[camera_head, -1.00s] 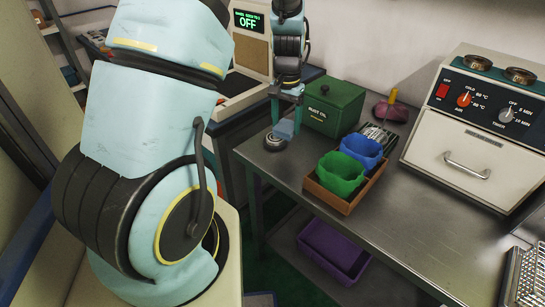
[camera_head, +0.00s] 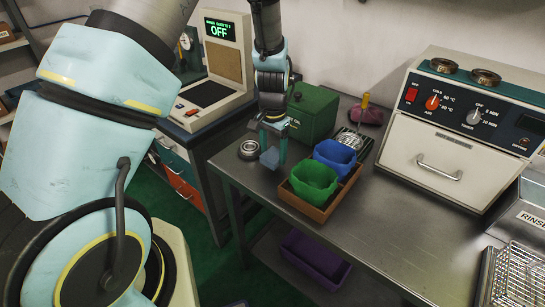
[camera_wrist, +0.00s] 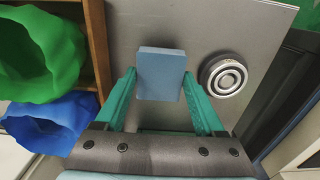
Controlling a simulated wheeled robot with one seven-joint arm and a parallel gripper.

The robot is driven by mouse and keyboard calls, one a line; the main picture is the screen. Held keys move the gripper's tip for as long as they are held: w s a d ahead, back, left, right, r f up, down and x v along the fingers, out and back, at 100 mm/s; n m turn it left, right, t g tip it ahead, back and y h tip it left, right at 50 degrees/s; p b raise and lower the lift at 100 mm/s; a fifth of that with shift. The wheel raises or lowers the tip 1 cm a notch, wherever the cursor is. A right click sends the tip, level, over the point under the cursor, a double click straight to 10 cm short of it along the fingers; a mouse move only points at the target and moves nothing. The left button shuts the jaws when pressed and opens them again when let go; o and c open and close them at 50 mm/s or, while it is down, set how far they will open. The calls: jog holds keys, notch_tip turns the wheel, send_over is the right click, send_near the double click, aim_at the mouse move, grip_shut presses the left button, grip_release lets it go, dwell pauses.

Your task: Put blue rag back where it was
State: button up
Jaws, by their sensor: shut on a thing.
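A flat, pale blue rectangular piece (camera_head: 270,158), apparently the folded blue rag, is between the teal fingers of my gripper (camera_head: 273,143). In the wrist view my gripper (camera_wrist: 159,88) is shut on this rag (camera_wrist: 160,70), which sticks out past the fingertips. It hangs over or at the metal table's near left corner; I cannot tell whether it touches the top. A round metal bearing ring (camera_head: 251,149) lies just left of it on the table; it also shows in the wrist view (camera_wrist: 225,75), right of the fingers.
A wooden tray (camera_head: 318,213) with a green bowl (camera_head: 314,182) and a blue bowl (camera_head: 335,155) stands right of my gripper. A green box (camera_head: 315,115) is behind. A cream oven-like machine (camera_head: 425,160) stands farther right. Bare tabletop (camera_head: 385,215) lies before it.

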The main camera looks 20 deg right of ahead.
aim_at(273, 155)
jog(key=shift+f, duration=1.45)
jog(key=shift+f, duration=0.15)
jog(key=o, duration=1.2)
jog(key=shift+c, duration=0.2)
notch_tip(273, 155, up, 12)
jog(key=b, duration=0.3)
jog(key=w+a+r+n, duration=0.1)
jog(key=a+r+n, duration=0.15)
jog(key=a, duration=0.55)
jog(key=w+a+r+n, duration=0.1)
jog(key=a+r+n, duration=0.15)
jog(key=a, duration=0.65)
jog(key=s+a+n, duration=0.3)
jog(key=a, duration=0.3)
jog(key=s+a+r+n+t, duration=0.1)
jog(key=s+a+n, duration=0.2)
jog(key=a, duration=0.4)
jog(key=shift+t, duration=0.3)
